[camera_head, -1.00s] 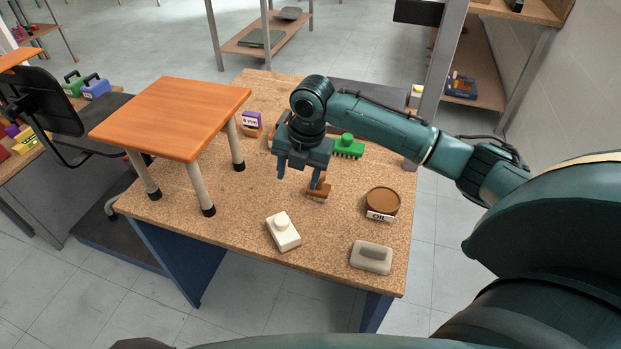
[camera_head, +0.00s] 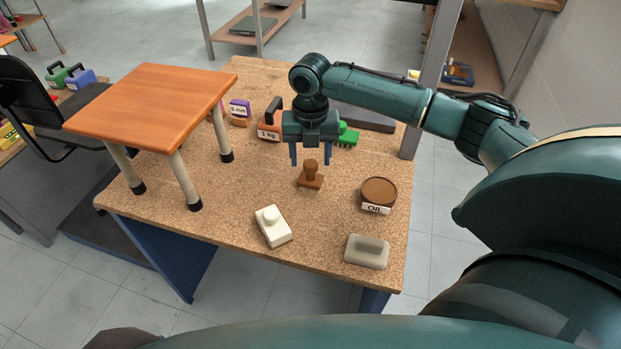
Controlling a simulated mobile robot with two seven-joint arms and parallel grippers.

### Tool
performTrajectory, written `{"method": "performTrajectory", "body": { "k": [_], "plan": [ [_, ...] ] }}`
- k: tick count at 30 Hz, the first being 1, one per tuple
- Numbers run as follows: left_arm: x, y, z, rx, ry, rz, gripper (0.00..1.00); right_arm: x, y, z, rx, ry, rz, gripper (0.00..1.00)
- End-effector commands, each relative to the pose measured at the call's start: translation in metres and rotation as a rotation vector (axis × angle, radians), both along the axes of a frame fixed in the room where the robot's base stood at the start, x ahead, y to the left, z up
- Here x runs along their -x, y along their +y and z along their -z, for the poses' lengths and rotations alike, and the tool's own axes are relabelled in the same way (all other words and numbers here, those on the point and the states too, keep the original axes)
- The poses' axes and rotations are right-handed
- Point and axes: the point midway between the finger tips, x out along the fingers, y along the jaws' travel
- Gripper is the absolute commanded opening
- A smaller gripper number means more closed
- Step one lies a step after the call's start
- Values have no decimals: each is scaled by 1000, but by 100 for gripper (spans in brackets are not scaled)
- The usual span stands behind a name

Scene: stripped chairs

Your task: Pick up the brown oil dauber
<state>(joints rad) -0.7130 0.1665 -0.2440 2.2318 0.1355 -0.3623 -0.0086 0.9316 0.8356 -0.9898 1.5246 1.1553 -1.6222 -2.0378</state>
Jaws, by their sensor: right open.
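The brown oil dauber (camera_head: 311,178) stands upright on the cork-topped table, with a square base and a rounded knob on top. My right gripper (camera_head: 310,162) is open, pointing down, with its two blue fingers apart. In the picture its fingertips lie on either side of the knob's top; I cannot tell the exact height, but nothing is held. The round brown oil tin (camera_head: 379,191), labelled OIL, stands to the right of the dauber. My left gripper is not in view.
On the table (camera_head: 230,218) are a white block with a knob (camera_head: 272,226), a grey block (camera_head: 367,251), a green brush (camera_head: 348,135), a 1 kg weight (camera_head: 268,128) and a 5 mm piece (camera_head: 240,112). A small orange-topped stool (camera_head: 150,105) fills the left side.

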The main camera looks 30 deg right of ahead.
Motion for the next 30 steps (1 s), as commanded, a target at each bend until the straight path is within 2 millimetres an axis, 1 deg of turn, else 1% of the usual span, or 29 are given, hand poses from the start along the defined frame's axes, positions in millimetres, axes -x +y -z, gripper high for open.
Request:
{"method": "performTrajectory", "body": {
  "k": [1,3,7,10,16,17,30],
  "plan": [
    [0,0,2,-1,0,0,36,2,0,11,0,5,0,55],
    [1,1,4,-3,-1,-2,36,2,1,22,0,4,0,55],
    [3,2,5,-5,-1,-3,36,2,1,38,2,3,0,55],
    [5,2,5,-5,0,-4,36,2,0,43,2,1,0,55],
    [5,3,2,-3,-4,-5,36,2,1,43,1,0,-1,55],
    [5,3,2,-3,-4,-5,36,2,1,43,1,1,-1,53],
    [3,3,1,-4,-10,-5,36,2,1,43,1,1,0,17]
  ]
}}
